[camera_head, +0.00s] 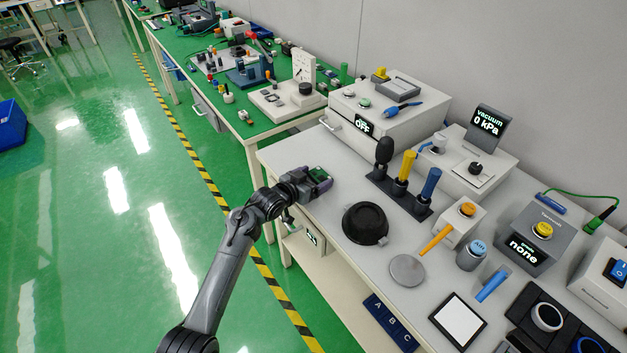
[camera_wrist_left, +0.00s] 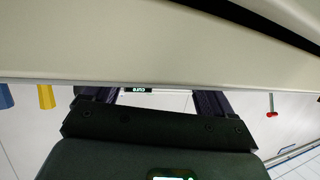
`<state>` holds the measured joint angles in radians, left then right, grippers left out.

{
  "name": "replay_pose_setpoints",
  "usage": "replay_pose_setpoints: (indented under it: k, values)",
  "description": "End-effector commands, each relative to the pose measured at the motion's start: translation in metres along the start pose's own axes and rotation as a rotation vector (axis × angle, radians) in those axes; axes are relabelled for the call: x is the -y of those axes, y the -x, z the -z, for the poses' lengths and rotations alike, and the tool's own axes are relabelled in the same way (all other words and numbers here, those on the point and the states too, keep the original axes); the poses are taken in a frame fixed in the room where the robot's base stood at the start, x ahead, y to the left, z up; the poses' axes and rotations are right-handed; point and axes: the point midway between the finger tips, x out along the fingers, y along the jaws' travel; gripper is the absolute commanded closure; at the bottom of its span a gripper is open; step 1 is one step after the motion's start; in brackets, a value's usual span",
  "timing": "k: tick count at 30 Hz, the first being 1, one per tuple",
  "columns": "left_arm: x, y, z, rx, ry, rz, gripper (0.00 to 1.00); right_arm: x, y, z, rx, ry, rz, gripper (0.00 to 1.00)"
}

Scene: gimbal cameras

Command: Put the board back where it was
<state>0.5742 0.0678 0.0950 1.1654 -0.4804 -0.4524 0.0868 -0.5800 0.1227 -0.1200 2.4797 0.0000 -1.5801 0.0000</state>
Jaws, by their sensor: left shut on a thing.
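My left gripper (camera_head: 318,181) is over the left edge of the light work table, near the white box with the OFF display. It is shut on the board (camera_head: 318,173), a small dark green piece that shows between its fingers. The fingers (camera_wrist_left: 155,98) stand wide apart in the left wrist view, where the board itself cannot be made out clearly. Whether the board touches anything below it cannot be told. My right gripper is in neither view.
A white OFF-display box (camera_head: 375,124) stands behind the gripper. To the right are a tool rack (camera_head: 398,193), a black round dish (camera_head: 366,224), a grey disc (camera_head: 407,270) and a vacuum unit (camera_head: 468,160). A green-topped bench (camera_head: 228,112) stands beyond. Bare tabletop lies around the gripper.

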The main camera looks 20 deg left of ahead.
Motion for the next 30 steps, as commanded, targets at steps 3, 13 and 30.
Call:
replay_pose_setpoints:
  k: [3, 13, 30]
  values:
    - [0.0, 0.0, 0.002, -0.001, 0.0, 0.0, 0.49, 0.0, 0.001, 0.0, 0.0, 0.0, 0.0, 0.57]
    - [0.0, -0.001, -0.002, 0.0, 0.0, 0.0, 0.03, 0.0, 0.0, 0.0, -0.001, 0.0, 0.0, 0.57]
    - [0.0, 0.021, 0.002, 0.002, 0.0, -0.001, 0.0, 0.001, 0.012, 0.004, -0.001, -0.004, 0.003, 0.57]
